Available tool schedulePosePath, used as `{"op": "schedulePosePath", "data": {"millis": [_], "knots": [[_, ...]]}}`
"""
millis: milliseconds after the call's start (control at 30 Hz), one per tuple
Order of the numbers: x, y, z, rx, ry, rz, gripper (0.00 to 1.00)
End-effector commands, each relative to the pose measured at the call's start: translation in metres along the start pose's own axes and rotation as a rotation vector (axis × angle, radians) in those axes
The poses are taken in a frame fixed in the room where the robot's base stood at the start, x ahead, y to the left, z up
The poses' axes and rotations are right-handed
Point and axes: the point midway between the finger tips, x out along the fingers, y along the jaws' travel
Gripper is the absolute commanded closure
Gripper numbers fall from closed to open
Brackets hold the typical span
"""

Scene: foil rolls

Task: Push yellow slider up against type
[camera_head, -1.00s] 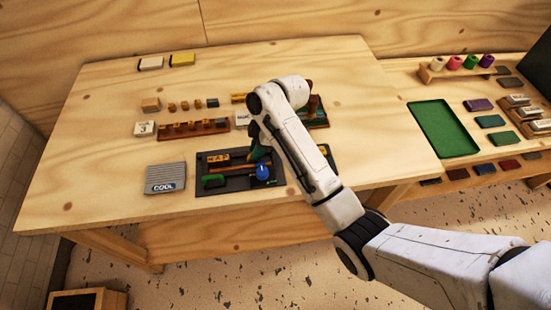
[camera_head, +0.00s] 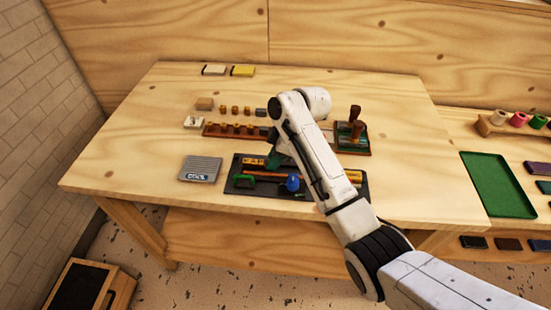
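A dark composing tray (camera_head: 232,187) lies near the front of the table. Yellow type blocks with dark letters (camera_head: 253,161) sit at its upper left. A yellow-orange piece (camera_head: 354,176), possibly the yellow slider, shows at the tray's right end; my arm hides the part to its left. A green handle (camera_head: 243,177), a red bar and a blue knob (camera_head: 293,183) are also on the tray. My gripper (camera_head: 273,158) is dark and small at the tray's back edge, just right of the type. My arm partly covers it, so its fingers and any contact are unclear.
A grey box (camera_head: 200,169) lies left of the tray. A wooden rack with small blocks (camera_head: 234,130) and a stand with wooden handles (camera_head: 354,130) lie behind it. A green tray (camera_head: 498,185) is on the right table. The table's left part is clear.

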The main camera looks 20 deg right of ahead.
Motion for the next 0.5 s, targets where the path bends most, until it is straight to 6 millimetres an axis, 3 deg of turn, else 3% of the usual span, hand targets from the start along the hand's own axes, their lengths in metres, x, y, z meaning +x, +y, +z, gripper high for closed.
{"op": "schedulePosePath", "data": {"millis": [167,500], "knots": [[0.0003,-0.0007,-0.0001,-0.001,0.0,-0.002,0.56],[-0.0077,-0.0004,-0.0004,-0.002,0.001,-0.001,0.56]]}}
